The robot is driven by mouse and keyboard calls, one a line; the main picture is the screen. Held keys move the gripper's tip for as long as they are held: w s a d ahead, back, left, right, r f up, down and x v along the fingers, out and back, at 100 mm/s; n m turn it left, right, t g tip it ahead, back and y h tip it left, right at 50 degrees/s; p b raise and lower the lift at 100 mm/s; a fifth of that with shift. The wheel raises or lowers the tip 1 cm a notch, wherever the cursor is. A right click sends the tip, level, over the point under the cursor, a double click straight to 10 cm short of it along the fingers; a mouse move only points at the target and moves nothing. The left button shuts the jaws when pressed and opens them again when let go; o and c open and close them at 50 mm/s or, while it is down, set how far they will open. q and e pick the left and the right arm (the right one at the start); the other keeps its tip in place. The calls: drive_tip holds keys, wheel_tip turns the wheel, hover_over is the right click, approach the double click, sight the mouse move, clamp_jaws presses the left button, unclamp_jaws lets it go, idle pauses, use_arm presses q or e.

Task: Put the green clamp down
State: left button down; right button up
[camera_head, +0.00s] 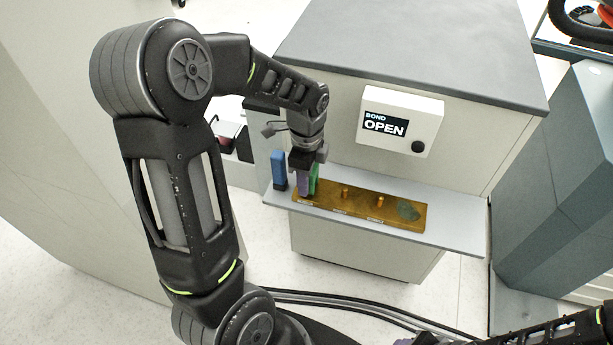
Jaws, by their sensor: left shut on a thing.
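The green clamp (314,179) is a small upright green piece at the left end of the brown tray, partly hidden by my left gripper. My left gripper (305,184) points down over that end of the tray and is shut on the green clamp; a purple finger covers part of it. I cannot tell whether the clamp touches the tray. A blue clamp (279,168) stands upright on the grey shelf, just left of the tray. Only a small part of my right gripper (424,339) shows at the bottom edge, so its jaws are unclear.
The brown tray (330,205) lies on the grey shelf (457,222) and has two small upright pegs and a dark greenish patch. Behind it stands a cabinet with a box (401,118) reading "BOND OPEN". The shelf's right end is clear. Dark cables run along the floor.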

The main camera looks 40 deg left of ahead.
use_arm(q)
drive_tip(key=shift+f, duration=0.1)
drive_tip(key=c, duration=0.8)
unclamp_jaws()
drive_tip(key=shift+c, duration=0.2)
wheel_tip(320, 180, up, 12)
drive_tip(key=shift+r, duration=0.1)
